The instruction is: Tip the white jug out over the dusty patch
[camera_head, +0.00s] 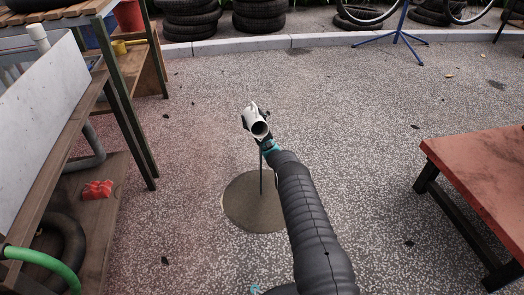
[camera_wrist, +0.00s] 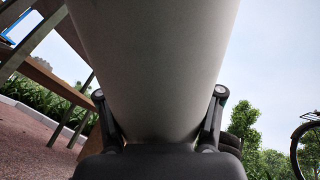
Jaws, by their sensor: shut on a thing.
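My gripper (camera_wrist: 160,125) is shut on the white jug (camera_head: 252,113), with a finger on each side of its pale body (camera_wrist: 150,50) in the wrist view. The jug is tilted, and its round dark mouth faces the head camera and downward. A thin dark vertical line (camera_head: 262,178) runs from below the jug down to the patch; it looks like a stream, but I cannot tell for sure. The round brown dusty patch (camera_head: 241,208) lies on the speckled ground under the jug, partly hidden by my arm. The jug's inside is too dark to read.
A wooden workbench (camera_head: 130,75) with shelves stands at the left, with a red object (camera_head: 97,190) on its lower shelf. A red-topped table (camera_head: 480,165) stands at the right. Stacked tyres (camera_head: 260,14) and a blue stand (camera_head: 400,35) are at the back. The ground between is clear.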

